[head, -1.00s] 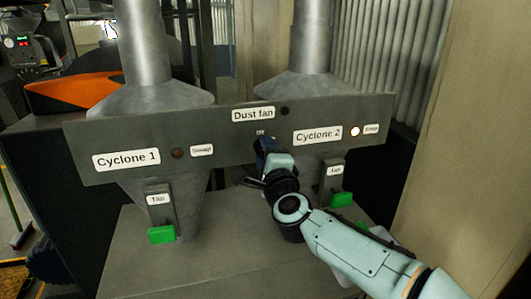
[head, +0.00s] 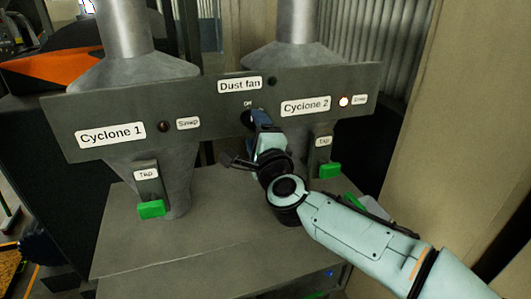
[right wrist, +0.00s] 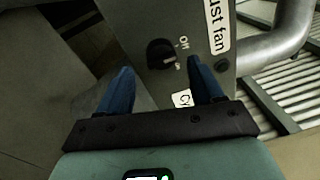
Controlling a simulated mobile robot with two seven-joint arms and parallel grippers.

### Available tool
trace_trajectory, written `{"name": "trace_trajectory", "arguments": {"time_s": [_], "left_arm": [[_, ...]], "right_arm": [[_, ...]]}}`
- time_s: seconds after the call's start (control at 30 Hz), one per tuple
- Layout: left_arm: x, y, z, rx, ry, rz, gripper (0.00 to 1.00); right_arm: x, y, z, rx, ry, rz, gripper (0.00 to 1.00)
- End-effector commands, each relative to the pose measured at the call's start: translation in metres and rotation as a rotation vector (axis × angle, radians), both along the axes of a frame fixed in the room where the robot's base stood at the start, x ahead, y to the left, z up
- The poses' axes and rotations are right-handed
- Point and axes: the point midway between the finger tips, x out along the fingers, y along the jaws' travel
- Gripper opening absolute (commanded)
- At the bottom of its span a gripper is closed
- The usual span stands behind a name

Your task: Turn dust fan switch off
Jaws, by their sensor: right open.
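The dust fan switch is a dark round knob (right wrist: 160,53) on the grey panel. In the right wrist view, its white mark points toward the lower of two labels, with "Off" above. In the head view, the knob (head: 247,119) shows partly beside my right gripper, under the "Dust fan" label (head: 240,84). My right gripper (right wrist: 159,66) is open, its blue fingers spread to either side of the knob in the wrist view. I cannot tell how far the fingertips are from it. In the head view, my right gripper (head: 259,120) reaches up to the panel. My left gripper is not in view.
The panel (head: 220,133) also carries "Cyclone 1" (head: 110,135) and "Cyclone 2" (head: 305,105) labels. Green tap handles (head: 151,209) (head: 330,170) stick out below. Metal cyclones rise behind. The grey surface (head: 190,240) below is mostly clear.

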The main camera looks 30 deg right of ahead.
Motion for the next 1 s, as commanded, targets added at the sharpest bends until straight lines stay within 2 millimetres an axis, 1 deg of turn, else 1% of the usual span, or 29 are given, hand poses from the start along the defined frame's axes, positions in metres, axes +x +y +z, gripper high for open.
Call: {"name": "trace_trajectory", "arguments": {"time_s": [0.03,0.2,0.3,0.43,0.6,1.0], "left_arm": [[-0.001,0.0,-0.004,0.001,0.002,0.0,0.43],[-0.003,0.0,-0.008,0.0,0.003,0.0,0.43],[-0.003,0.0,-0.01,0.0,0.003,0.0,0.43],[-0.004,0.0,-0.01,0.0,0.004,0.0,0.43],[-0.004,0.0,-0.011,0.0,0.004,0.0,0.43],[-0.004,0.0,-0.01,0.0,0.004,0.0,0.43]], "right_arm": [[-0.013,0.004,-0.001,-0.001,-0.002,0.002,0.66],[-0.051,0.014,-0.004,-0.001,-0.002,0.001,0.66],[-0.07,0.02,-0.005,-0.001,-0.001,0.003,0.66],[-0.087,0.025,-0.006,0.0,0.001,0.002,0.66],[-0.098,0.028,-0.008,-0.002,0.002,0.002,0.66],[-0.098,0.028,-0.008,0.0,0.003,0.002,0.66]]}}
